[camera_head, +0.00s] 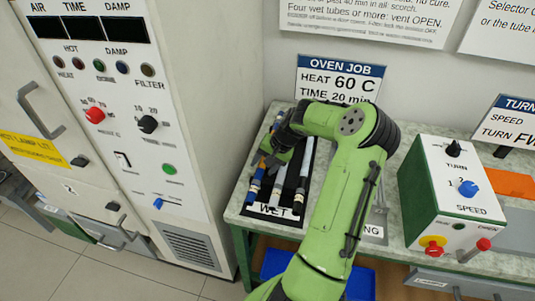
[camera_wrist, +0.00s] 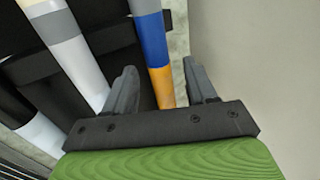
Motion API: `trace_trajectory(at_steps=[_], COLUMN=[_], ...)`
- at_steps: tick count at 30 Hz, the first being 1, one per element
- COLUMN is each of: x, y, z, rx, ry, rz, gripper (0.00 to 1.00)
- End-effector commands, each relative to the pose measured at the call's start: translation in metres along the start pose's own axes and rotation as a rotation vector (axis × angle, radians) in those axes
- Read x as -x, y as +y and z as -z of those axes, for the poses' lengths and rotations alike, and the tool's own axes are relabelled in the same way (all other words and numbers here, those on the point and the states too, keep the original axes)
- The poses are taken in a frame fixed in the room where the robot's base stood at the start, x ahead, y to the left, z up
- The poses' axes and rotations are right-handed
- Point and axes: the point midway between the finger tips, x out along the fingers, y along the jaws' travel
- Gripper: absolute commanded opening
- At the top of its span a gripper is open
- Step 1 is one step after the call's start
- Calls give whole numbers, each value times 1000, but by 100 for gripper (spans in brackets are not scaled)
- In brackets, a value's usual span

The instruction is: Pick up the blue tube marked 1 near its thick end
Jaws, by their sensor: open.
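The blue tube (camera_wrist: 152,42) has a pale band above and an orange section below in the wrist view. It lies at the left side of a black rack (camera_head: 289,193) in the head view, where the tube (camera_head: 254,188) is partly hidden by my gripper (camera_head: 273,162). In the wrist view my gripper (camera_wrist: 160,72) is open, with one finger on each side of the blue and orange part. The tube is not gripped. I cannot read a number 1 on it, nor tell which end is thick.
Other pale tubes (camera_wrist: 76,62) lie left of my gripper in the wrist view. A WET label (camera_head: 272,210) is at the rack's front. The oven cabinet (camera_head: 190,150) stands close on the left, and a green-and-white speed box (camera_head: 450,190) on the right.

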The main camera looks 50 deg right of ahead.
Motion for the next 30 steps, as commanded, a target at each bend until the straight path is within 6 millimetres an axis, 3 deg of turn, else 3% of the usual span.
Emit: trace_trajectory(at_steps=[5,15,23,26,30], x=[1,2,4,17,51], y=[0,0,-1,-8,-24], z=[0,0,1,1,2], rx=[0,0,0,1,2], ry=[1,1,2,5,8], rz=[0,0,0,-1,-1], gripper=[53,1,0,0,0])
